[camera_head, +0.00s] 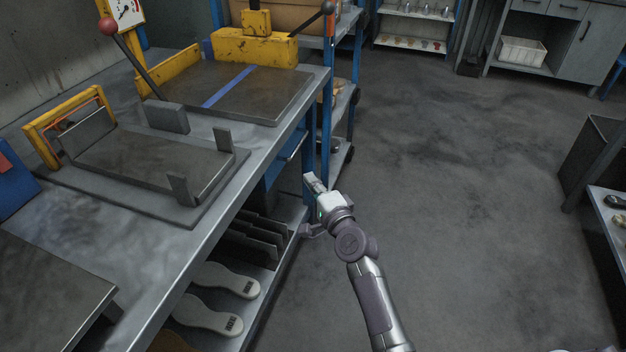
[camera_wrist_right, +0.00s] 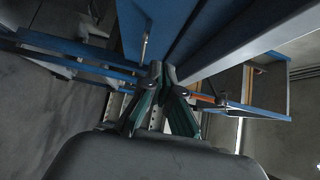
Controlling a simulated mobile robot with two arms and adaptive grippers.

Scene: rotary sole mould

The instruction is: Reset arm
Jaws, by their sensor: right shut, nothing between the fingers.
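My right arm comes in from the bottom of the head view. Its gripper (camera_head: 312,184) is beside the front edge of the metal workbench (camera_head: 205,245), near a blue upright post (camera_head: 326,125). In the right wrist view the right gripper's fingers (camera_wrist_right: 163,75) are together with nothing between them, and blue frame parts (camera_wrist_right: 185,30) show behind them. I cannot tell whether the gripper touches the post. My left gripper is in neither view.
The bench carries a mould plate with a yellow handle (camera_head: 62,125) and a yellow press (camera_head: 255,45). Pale soles (camera_head: 228,280) lie on the shelf below. Open floor (camera_head: 460,190) lies to the right. Another shelf (camera_head: 608,222) stands at the right edge.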

